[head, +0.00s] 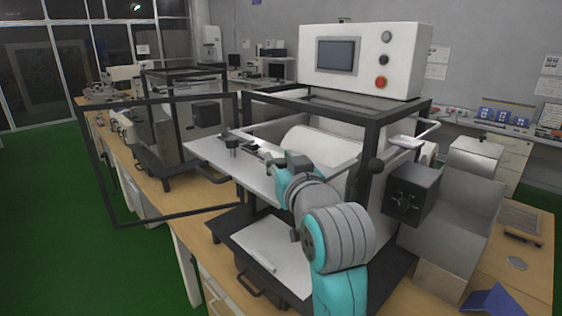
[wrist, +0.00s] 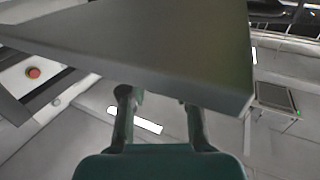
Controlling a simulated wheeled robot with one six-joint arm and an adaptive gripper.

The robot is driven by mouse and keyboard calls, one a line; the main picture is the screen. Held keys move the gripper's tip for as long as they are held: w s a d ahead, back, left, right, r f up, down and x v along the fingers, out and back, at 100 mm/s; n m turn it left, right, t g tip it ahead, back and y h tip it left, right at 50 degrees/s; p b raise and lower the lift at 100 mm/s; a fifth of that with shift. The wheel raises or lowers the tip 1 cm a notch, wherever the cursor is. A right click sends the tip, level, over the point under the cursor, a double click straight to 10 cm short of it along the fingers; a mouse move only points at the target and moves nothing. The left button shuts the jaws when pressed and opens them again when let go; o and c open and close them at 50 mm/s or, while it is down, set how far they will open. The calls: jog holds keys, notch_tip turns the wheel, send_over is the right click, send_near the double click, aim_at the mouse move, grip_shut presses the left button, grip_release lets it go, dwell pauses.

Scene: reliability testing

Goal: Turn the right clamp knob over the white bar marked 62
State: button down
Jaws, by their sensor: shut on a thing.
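The white plate (head: 215,164) juts out of the machine's open front. A dark clamp knob (head: 232,143) stands at its left, with dark clamp parts running right. My gripper (head: 273,160) is at the right end of these parts and is shut on the right clamp knob, which it hides in the head view. In the wrist view my gripper's two fingers (wrist: 160,105) stand apart, their tips partly behind a large dark grey slab (wrist: 150,45). I cannot make out the white bar or its 62 marking.
The machine's dark frame (head: 372,150) rises close to the right of my arm. Its open door frame (head: 82,165) stands at the left. A white control box (head: 312,80) with a red button sits on top. A dark box (head: 411,188) is mounted at the right.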

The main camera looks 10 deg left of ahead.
jog(key=shift+m+h, duration=0.3)
jog(key=shift+h, duration=0.1)
jog(key=m+h, duration=0.1)
jog(key=h, duration=0.1)
jog(key=m+t+h, duration=0.1)
jog(key=h, duration=0.1)
jog(key=shift+s+a+m+t, duration=0.1)
jog(key=shift+a+m+t, duration=0.1)
jog(key=shift+m+t, duration=0.15)
jog(key=m+h, duration=0.2)
jog(key=h, duration=0.2)
jog(key=m+h, duration=0.3)
jog(key=h, duration=0.1)
jog(key=m+g+h, duration=0.2)
jog(key=h, duration=0.1)
jog(key=m+g+h, duration=0.2)
jog(key=m+h, duration=0.1)
jog(key=shift+h, duration=0.3)
jog(key=shift+d+m+g+h, duration=0.1)
jog(key=shift+m+g+h, duration=2.15)
jog(key=shift+g, duration=0.9)
jog(key=c, duration=0.8)
grip_release()
